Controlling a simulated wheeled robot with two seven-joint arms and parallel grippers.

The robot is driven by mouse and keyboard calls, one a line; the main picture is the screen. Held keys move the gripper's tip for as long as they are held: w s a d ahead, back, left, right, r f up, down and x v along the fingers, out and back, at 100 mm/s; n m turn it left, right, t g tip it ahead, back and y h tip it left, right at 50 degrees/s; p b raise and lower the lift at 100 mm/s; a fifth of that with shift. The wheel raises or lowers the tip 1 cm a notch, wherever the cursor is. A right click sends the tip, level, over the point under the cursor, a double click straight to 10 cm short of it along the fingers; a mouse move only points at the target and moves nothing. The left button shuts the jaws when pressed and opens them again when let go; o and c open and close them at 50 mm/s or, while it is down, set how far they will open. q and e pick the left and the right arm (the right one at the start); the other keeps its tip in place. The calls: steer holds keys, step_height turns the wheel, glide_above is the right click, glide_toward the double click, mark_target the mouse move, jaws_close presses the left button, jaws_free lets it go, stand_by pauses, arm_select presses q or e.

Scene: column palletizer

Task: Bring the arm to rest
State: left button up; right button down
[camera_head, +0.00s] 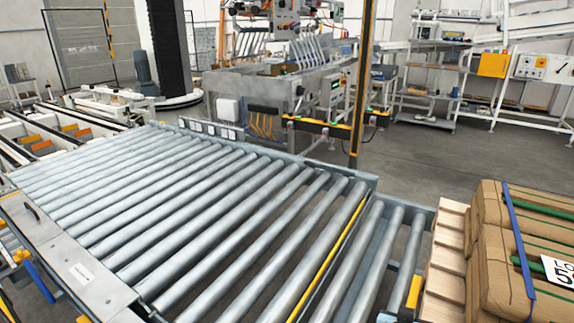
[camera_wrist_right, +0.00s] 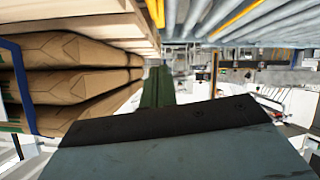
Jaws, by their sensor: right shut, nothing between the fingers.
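Neither of my arms shows in the head view. In the right wrist view, which looks upside down, the dark body of my right gripper fills the lower middle. Its narrow dark green fingers (camera_wrist_right: 157,87) look shut together and empty. They point into open space beside a stack of brown sacks (camera_wrist_right: 70,95), with a visible gap at the stack's side. My left gripper is in neither view.
A roller conveyor (camera_head: 200,205) fills the head view's middle. At right, strapped brown sacks (camera_head: 500,275) sit by a wooden pallet edge (camera_head: 448,250). A black-and-yellow post (camera_head: 360,85) stands behind the conveyor. Grey floor (camera_head: 425,150) is clear beyond.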

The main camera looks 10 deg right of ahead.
steer(key=s, duration=0.2)
steer(key=s+n+g+y, duration=0.1)
steer(key=s, duration=0.1)
steer(key=s+a+y, duration=0.1)
steer(key=s, duration=0.2)
steer(key=shift+r+g, duration=0.3)
steer(key=shift+r, duration=0.1)
steer(key=s+a+r+n+g+y, duration=0.2)
steer(key=s+a+n+g+y, duration=0.35)
steer(key=s+a, duration=0.9)
step_height(320, 180, down, 24)
steer(key=s+d+n+y, duration=0.1)
steer(key=s+d+n, duration=0.1)
steer(key=s+d+f, duration=0.2)
steer(key=s+f, duration=0.6)
steer(key=s+d+f, duration=0.3)
steer(key=s+f, duration=0.5)
steer(key=s, duration=0.1)
steer(key=shift+g, duration=0.45)
